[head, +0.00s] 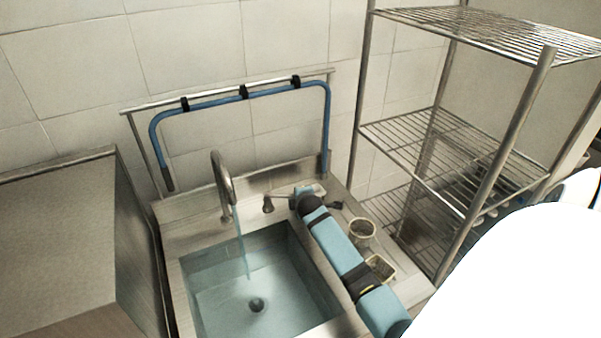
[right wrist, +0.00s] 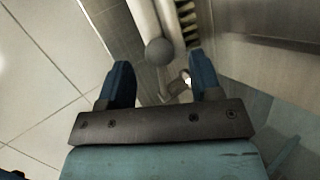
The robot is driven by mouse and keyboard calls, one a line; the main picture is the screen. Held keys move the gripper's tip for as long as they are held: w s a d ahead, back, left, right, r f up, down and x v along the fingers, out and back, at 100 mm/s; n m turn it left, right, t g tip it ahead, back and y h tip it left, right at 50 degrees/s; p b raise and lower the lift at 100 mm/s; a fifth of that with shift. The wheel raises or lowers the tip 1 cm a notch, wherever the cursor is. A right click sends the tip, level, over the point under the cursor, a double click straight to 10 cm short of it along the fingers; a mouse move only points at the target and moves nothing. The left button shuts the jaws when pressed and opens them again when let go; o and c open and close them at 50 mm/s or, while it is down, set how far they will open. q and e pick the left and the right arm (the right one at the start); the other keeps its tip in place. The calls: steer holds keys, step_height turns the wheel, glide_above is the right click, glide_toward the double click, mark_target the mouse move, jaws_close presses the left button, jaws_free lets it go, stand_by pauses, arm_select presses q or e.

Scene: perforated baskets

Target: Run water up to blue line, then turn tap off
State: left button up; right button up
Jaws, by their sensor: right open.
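The metal sink (head: 205,316) has a bluish look inside, and its round drain (head: 257,304) shows at the bottom. The curved tap spout (head: 222,178) lets a thin stream of water (head: 243,255) fall into the sink. A small tap lever (head: 268,204) stands to the right of the spout. I cannot make out a blue line or the exact water level. My right gripper (head: 302,193) is at the sink's back right, beside the lever. In the right wrist view my right gripper (right wrist: 160,62) is open, with a grey ball-shaped knob (right wrist: 158,52) between its fingers. My left gripper is out of view.
Two small perforated baskets, one round (head: 362,231) and one square (head: 382,266), stand right of my right arm. A wire shelf rack (head: 447,135) stands at the right. A blue tube (head: 215,100) runs along the back rail. A metal counter (head: 60,230) is at the left.

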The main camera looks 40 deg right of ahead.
steer(key=shift+x, duration=1.3)
jaws_close()
